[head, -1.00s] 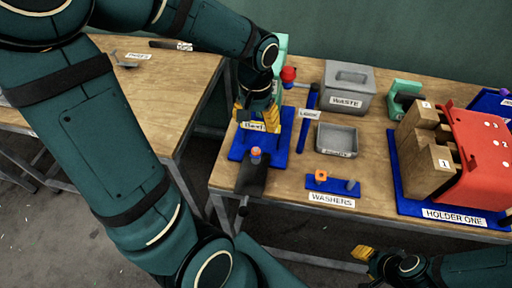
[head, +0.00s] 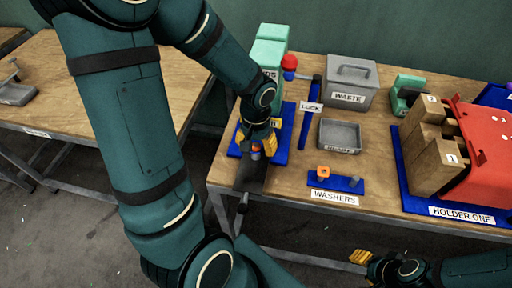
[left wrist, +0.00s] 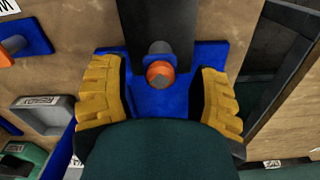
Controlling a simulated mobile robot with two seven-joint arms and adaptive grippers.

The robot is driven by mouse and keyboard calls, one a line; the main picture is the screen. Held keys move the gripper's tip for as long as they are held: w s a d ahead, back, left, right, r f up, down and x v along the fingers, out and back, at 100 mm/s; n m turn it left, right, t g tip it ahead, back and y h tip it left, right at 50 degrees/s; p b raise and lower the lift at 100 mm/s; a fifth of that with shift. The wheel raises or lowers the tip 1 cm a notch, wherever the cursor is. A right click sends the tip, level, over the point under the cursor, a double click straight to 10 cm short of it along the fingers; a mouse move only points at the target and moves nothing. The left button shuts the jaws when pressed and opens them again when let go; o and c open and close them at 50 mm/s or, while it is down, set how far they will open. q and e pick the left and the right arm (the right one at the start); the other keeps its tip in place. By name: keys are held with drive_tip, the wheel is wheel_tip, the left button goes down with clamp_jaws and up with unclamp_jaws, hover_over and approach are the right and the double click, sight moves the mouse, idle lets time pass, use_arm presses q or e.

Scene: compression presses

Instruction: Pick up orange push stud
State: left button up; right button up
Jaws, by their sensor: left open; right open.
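The orange push stud (left wrist: 160,74) sits at the end of a dark grey piece on the blue base plate (left wrist: 208,57). In the head view the orange stud (head: 256,152) is just below my left gripper (head: 256,143). In the left wrist view the stud is between the two yellow fingers of my left gripper (left wrist: 160,92), which are open and apart from it. My right gripper (head: 362,257) is open and empty, in front of the table's front edge.
A washers rack (head: 336,180), a small grey tray (head: 356,136) and a grey waste bin (head: 349,97) stand to the right. The red holder (head: 480,140) is at far right. A blue lock bar (head: 306,125) is close by.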

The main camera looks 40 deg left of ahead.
use_arm(q)
drive_tip(key=c, duration=0.9)
drive_tip(key=shift+r, duration=0.2)
drive_tip(key=shift+c, duration=0.2)
use_arm(e)
drive_tip(key=shift+r, duration=0.15)
